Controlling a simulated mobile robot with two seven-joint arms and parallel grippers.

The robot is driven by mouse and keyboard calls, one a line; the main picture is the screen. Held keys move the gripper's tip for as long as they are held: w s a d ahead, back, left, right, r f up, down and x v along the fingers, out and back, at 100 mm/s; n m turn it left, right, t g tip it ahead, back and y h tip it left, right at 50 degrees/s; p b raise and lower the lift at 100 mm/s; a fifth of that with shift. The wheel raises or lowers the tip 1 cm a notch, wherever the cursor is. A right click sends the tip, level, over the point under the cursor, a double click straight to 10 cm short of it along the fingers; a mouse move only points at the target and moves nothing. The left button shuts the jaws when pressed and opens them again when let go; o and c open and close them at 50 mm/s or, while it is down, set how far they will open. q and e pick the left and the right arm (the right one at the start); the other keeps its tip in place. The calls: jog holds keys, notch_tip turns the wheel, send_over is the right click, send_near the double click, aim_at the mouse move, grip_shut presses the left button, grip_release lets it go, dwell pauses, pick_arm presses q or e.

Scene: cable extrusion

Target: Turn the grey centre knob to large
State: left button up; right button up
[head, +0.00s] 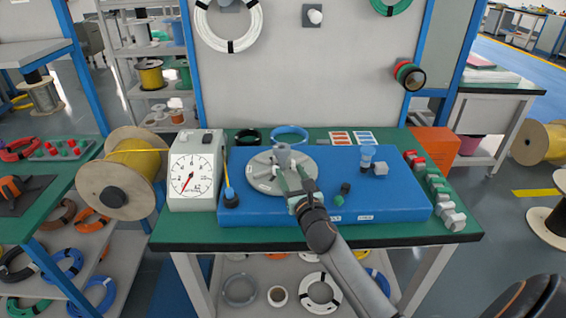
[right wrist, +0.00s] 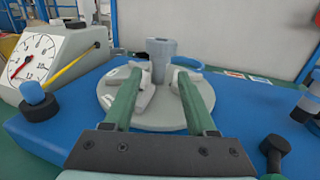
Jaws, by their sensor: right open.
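The grey centre knob (right wrist: 161,57) stands upright in the middle of a pale grey round plate (right wrist: 112,97) on the blue machine body. In the head view the knob (head: 283,154) shows above the plate (head: 262,181). My right gripper (head: 286,169) comes in from the front over the plate. In the right wrist view its two green fingers (right wrist: 161,80) are apart, one on each side of the knob's line, with the knob just beyond or between the tips. I cannot tell whether they touch it. Setting marks on the plate are not readable. My left gripper is not in view.
A white dial gauge (head: 192,175) and a blue-topped black knob (head: 231,199) stand left of the plate. Blue and grey fittings (head: 368,160) stand at the right. Several red, green and grey blocks line the right edge.

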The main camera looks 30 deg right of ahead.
aim_at(283, 159)
jog(key=shift+b+x, duration=0.5)
jog(key=shift+x, duration=2.6)
jog(key=shift+c, duration=0.3)
grip_shut()
